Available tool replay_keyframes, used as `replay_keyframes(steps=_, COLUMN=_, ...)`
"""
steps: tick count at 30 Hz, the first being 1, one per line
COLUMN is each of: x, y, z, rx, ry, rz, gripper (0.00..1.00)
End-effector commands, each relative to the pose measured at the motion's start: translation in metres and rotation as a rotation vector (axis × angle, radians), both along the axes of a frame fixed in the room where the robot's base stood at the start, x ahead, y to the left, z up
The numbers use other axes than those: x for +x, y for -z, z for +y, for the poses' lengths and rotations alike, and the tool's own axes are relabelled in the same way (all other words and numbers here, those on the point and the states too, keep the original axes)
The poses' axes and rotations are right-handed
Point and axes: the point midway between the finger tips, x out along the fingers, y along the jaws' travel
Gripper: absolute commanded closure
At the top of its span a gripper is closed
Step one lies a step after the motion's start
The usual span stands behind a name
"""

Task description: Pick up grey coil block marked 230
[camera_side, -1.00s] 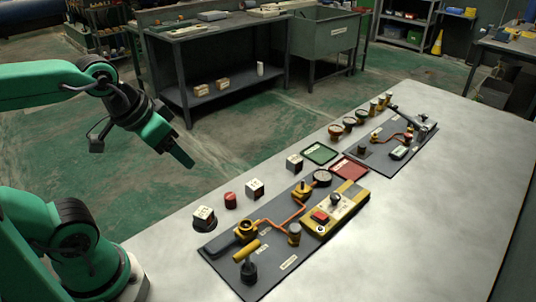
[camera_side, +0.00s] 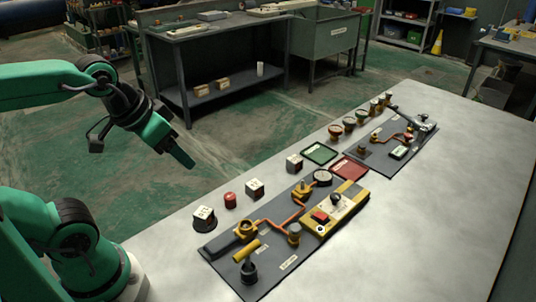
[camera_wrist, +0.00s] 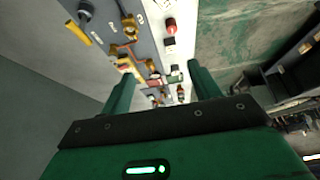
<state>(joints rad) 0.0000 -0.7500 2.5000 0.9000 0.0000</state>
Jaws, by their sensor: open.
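Several small block-shaped pieces with pale marked tops stand in a row along the left edge of the bench. The nearest block (camera_side: 204,217) sits on a dark round base, the middle block (camera_side: 254,187) stands past a red knob, and the far block (camera_side: 294,162) is beside the green tray. Their markings are too small to read, so I cannot tell which is 230. My gripper (camera_side: 182,158) is above and left of the row, over the floor side, apart from all blocks. In the wrist view my gripper (camera_wrist: 160,86) is open and empty, its two green fingers apart.
A dark panel (camera_side: 216,254) with orange pipe, valves and a yellow controller (camera_side: 335,207) lies right of the blocks. A red knob (camera_side: 230,200) stands among the blocks. Green (camera_side: 320,153) and red (camera_side: 349,168) trays lie beyond. The bench's right side is clear.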

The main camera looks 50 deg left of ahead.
Motion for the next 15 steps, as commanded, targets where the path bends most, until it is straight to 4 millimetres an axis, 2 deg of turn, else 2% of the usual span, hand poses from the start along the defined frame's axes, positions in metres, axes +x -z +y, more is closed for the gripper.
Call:
replay_keyframes(steps=8, x=0.007, y=-0.004, z=0.0, rx=0.001, ry=0.0, rz=0.011, gripper=0.38)
replay_keyframes(steps=15, x=0.035, y=-0.016, z=0.001, rx=0.004, ry=0.003, rz=0.051, gripper=0.38)
